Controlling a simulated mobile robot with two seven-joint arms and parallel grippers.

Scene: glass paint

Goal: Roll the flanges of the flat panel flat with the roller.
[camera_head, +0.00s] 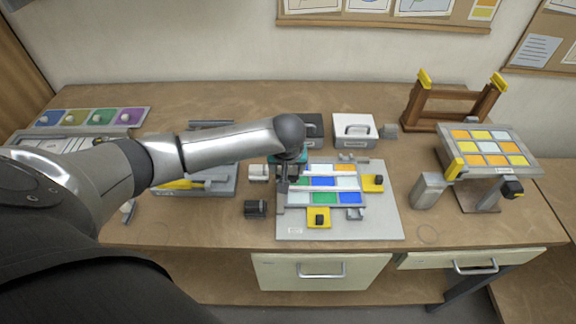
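The flat panel (348,183) lies on a light grey board (380,223) in the middle of the table. It shows white, blue, green and orange glass panes between grey strips. My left arm reaches in from the left, and its gripper (286,184) points down over the panel's left edge. The fingers are small and dark here, so I cannot tell whether they are open or hold something. I cannot make out the roller for certain. My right gripper is not in view.
Yellow clamps with black knobs (372,183) (319,218) sit at the panel's right and front edges. A dark block (256,208) stands left of the board. A tool tray (222,186) lies further left. A tilted coloured panel on a stand (527,164) and a wooden rack (453,124) are right.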

